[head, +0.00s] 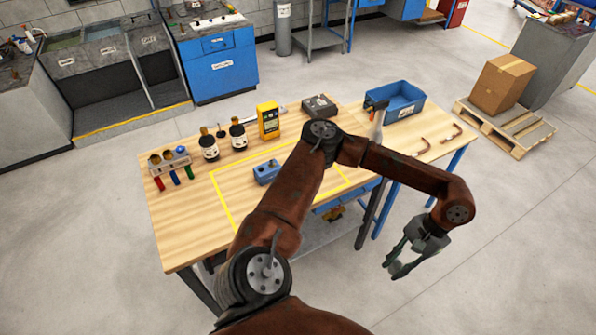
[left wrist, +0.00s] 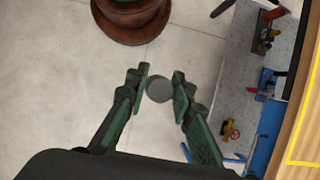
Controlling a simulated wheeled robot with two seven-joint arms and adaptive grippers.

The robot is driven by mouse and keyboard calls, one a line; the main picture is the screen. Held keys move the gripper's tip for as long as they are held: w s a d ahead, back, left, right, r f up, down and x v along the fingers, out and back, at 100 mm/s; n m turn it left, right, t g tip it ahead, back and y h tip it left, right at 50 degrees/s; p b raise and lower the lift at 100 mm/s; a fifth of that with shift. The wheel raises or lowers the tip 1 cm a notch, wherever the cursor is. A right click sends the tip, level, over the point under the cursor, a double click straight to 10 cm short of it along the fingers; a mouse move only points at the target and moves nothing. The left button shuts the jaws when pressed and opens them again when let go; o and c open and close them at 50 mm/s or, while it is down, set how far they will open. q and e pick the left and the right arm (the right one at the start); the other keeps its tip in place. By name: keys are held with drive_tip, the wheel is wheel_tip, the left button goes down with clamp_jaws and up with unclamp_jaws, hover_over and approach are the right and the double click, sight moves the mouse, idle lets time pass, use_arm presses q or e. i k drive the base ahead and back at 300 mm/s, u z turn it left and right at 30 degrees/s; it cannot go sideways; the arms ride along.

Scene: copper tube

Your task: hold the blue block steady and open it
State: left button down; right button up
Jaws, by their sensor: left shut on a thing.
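The blue block (head: 267,172) lies on the wooden table, near the left part of the yellow outlined area, partly beside my arm. No gripper touches it. My left gripper (head: 407,258) hangs out past the table's front right edge, pointing down, well away from the block. In the left wrist view its fingers (left wrist: 160,88) are shut on a grey round thing (left wrist: 159,90), seen end-on between the fingertips; I cannot tell what it is. The block does not show in the left wrist view. My right gripper is not in view.
On the wooden table (head: 180,235) stand a rack with coloured handles (head: 168,162), dark bottles (head: 209,147), a yellow meter (head: 268,121), a dark box (head: 319,107) and a blue bin (head: 397,101). Bent copper pieces (head: 452,132) lie at the right. The floor around my gripper is clear.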

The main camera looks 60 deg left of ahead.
sight(264, 173)
drive_tip(key=u, duration=0.55)
drive_tip(key=i, duration=0.85)
drive_tip(key=u, duration=1.4)
drive_tip(key=i, duration=0.75)
drive_tip(key=u, duration=0.05)
